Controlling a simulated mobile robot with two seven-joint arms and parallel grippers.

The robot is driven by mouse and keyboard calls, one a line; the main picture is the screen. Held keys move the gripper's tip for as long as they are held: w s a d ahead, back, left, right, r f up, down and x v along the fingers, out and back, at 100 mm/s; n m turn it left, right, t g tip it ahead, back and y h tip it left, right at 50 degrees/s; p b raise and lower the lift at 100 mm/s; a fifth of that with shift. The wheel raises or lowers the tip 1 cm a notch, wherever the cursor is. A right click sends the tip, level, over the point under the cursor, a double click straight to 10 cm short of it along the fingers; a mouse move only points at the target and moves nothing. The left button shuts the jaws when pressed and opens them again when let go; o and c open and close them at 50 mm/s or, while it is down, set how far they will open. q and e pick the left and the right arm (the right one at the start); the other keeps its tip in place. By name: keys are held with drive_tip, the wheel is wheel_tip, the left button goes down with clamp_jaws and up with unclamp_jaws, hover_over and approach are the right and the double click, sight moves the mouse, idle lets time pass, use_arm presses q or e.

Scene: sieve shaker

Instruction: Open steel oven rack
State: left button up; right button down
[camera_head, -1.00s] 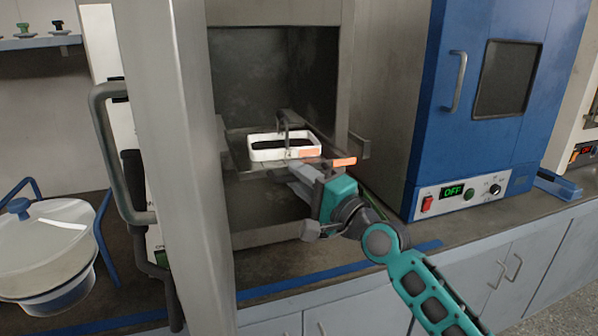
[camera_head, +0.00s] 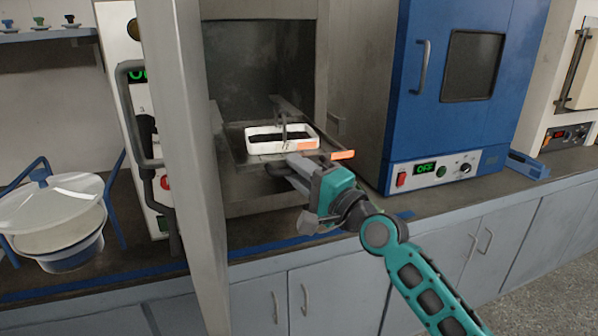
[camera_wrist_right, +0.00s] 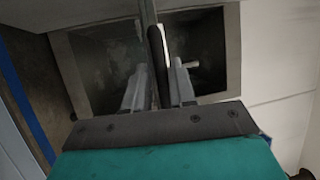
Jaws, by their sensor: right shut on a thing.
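The oven's steel rack (camera_head: 236,151) is a flat shelf partly drawn out of the open grey oven chamber (camera_head: 258,65). A white rectangular tray (camera_head: 254,144) with dark contents sits on it. My right gripper (camera_head: 290,160) is at the rack's front edge and is shut on it. In the right wrist view the rack shows edge-on as a dark bar (camera_wrist_right: 157,48) between the fingers of my right gripper (camera_wrist_right: 158,85). My left gripper is not in view.
The oven door (camera_head: 182,130) stands wide open to the left of the rack. A blue oven (camera_head: 420,120) stands close on the right. A white lidded pot (camera_head: 55,215) sits at the left. The bench front below the rack is clear.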

drive_tip(key=shift+d+r, duration=0.1)
drive_tip(key=shift+r, duration=0.45)
drive_tip(key=c, duration=1.1)
unclamp_jaws()
drive_tip(key=shift+c, duration=0.2)
drive_tip(key=shift+f, duration=0.15)
drive_tip(key=shift+s+f, duration=0.1)
drive_tip(key=shift+f, duration=0.1)
drive_tip(key=v, duration=1.3)
drive_tip(key=shift+b, duration=0.45)
